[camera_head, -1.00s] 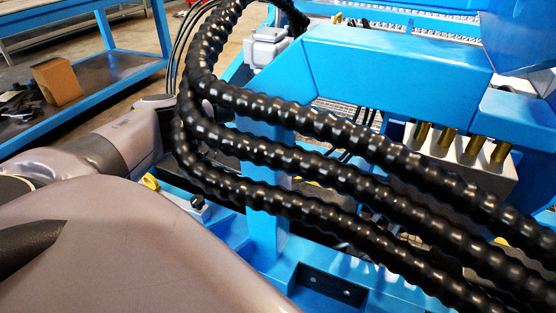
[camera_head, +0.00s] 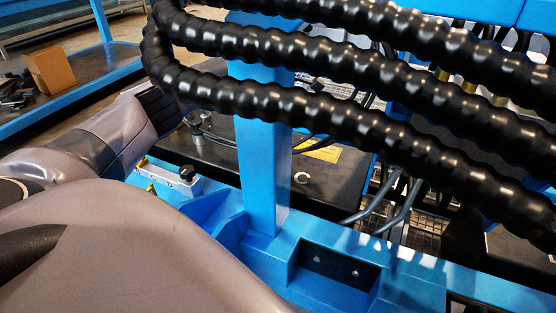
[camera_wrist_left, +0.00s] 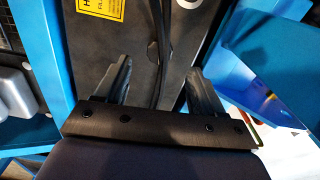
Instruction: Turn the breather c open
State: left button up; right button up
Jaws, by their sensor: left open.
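In the head view a black tank top (camera_head: 240,160) carries a white letter C (camera_head: 301,178) and a yellow label (camera_head: 322,150). A small metal fitting (camera_head: 203,128) stands at its left, partly hidden by hoses; I cannot tell whether it is breather c. My left gripper (camera_wrist_left: 160,66) is open and empty in the left wrist view, its fingers over the tank's dark surface with a dark cable between them. Part of a white letter (camera_wrist_left: 187,5) shows at the top. In the head view my left arm reaches in from the left; its fingertips are not clear.
Thick black ribbed hoses (camera_head: 300,105) cross in front of the tank. A blue post (camera_head: 262,170) and blue frame stand before it. A white block with a black knob (camera_head: 186,172) sits on the frame. A cardboard box (camera_head: 52,68) stands on a bench at left.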

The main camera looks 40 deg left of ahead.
pick_arm(q)
jog(key=shift+s+f+m+b, duration=0.1)
jog(key=shift+f+m+b, duration=0.1)
jog(key=shift+m+b, duration=0.35)
notch_tip(320, 180, down, 6)
jog(key=shift+f+b, duration=0.25)
jog(key=shift+b, duration=0.85)
jog(key=shift+f, duration=0.15)
pick_arm(e)
jog(key=shift+w+a+f+t+y, duration=0.15)
jog(key=shift+a+t+y, duration=0.15)
jog(key=shift+a+y, duration=0.35)
pick_arm(q)
jog(key=c, duration=1.1)
